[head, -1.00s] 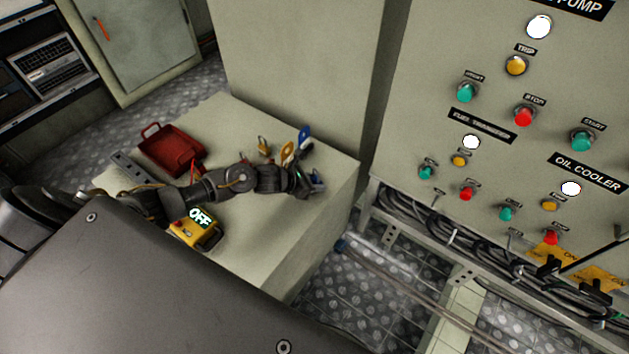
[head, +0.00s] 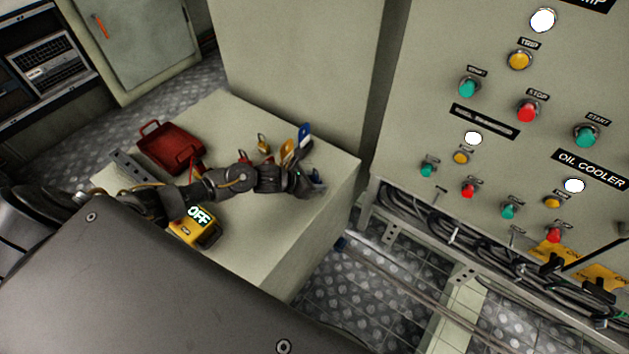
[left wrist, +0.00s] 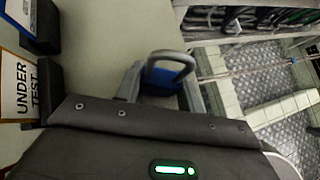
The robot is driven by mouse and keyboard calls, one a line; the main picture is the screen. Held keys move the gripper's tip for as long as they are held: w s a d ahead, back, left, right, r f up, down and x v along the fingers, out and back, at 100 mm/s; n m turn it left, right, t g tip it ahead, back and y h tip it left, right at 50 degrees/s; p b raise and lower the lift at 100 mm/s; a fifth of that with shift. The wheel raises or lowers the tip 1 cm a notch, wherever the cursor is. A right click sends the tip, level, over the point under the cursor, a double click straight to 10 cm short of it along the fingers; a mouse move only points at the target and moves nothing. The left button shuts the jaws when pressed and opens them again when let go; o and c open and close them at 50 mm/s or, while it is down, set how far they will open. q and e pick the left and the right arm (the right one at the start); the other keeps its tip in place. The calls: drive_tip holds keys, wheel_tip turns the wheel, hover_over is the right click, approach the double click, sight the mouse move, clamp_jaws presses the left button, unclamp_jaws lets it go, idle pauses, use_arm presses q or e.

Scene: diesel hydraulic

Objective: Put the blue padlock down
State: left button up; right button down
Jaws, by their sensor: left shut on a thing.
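My left gripper (head: 310,183) is shut on the blue padlock (head: 319,182) over the right part of the grey-green cabinet top (head: 255,243), near its right edge. In the left wrist view the padlock's blue body (left wrist: 160,82) sits between the two fingers, with its grey shackle toward the far side. The fingers hide part of the body. I cannot tell whether the padlock touches the top. My right gripper is not in view.
Just behind the gripper stand a blue tag (head: 304,133), an orange tag (head: 287,152) and a brass padlock (head: 263,146). A control panel (head: 420,110) rises at right.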

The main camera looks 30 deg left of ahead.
use_arm(q)
drive_tip(key=o, duration=0.9)
drive_tip(key=shift+o, duration=0.2)
drive_tip(key=p+v, duration=0.1)
drive_tip(key=v, duration=1)
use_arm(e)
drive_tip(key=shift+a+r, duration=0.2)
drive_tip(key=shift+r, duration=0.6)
use_arm(q)
drive_tip(key=shift+w, duration=0.15)
